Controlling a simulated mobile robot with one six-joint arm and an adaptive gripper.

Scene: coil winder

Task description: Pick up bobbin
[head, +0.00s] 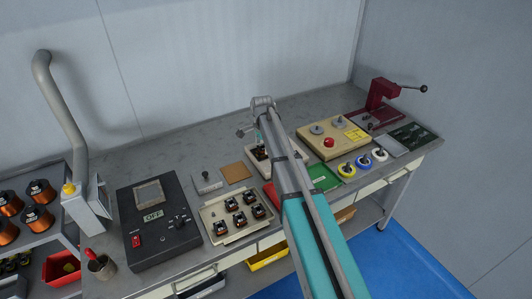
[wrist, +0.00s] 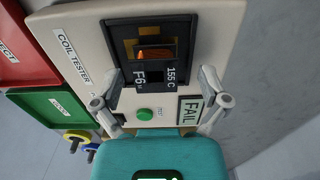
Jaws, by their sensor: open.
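In the wrist view a black bobbin (wrist: 127,48) with copper winding showing in its opening sits at the top of the cream coil tester (wrist: 75,27). The tester's small display reads FAIL, and a green button is on its front. My gripper (wrist: 161,78) is open, with one finger to each side of the tester's middle. Its fingertips are level with the bobbin's lower end, and nothing is between them that I can see held. In the head view my arm hides most of the tester and the bobbin.
A red tray (wrist: 12,52) and a green tray (wrist: 48,112) lie left of the tester. In the head view a cream tray (head: 214,226) holds several bobbins. A black unit (head: 150,252) stands left, and a beige box with a red button (head: 318,151) stands right.

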